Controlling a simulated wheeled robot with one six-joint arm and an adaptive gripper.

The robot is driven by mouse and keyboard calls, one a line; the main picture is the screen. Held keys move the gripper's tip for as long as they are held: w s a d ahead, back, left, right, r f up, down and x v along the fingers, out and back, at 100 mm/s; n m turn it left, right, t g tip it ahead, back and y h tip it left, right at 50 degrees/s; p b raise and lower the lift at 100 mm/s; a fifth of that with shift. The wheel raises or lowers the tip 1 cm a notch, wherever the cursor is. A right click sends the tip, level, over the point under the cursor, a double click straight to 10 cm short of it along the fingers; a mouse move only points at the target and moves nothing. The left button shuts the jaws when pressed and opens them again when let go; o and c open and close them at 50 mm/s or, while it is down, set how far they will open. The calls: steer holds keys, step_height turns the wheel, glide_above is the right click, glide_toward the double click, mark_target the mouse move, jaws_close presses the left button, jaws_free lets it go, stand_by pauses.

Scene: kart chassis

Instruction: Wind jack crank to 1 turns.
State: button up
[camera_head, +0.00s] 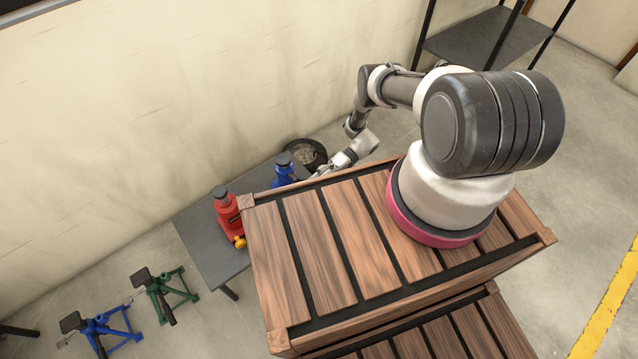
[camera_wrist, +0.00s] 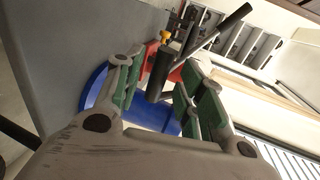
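A blue bottle jack (camera_head: 283,172) stands on a small grey table, partly hidden behind my wooden-topped base in the head view. Its blue body (camera_wrist: 97,100) also shows behind my fingers in the wrist view. A dark crank piece (camera_wrist: 159,78) with an upright cylindrical grip lies between the fingers, and a dark rod (camera_wrist: 232,25) extends to the upper right. My gripper (camera_wrist: 161,70) has its green-padded fingers apart, with gaps visible on both sides of the grip. In the head view my gripper (camera_head: 328,170) is right of the blue jack, its fingertips partly hidden.
A red bottle jack (camera_head: 229,217) with a yellow knob stands left of the blue one on the grey table (camera_head: 205,250). A black round container (camera_head: 305,153) is by the wall. Blue (camera_head: 100,328) and green (camera_head: 165,292) jack stands are on the floor. A shelf (camera_head: 480,42) stands upper right.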

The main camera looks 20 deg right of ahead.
steer(key=v, duration=1.2)
steer(key=shift+d+f, duration=0.1)
steer(key=shift+c, duration=0.5)
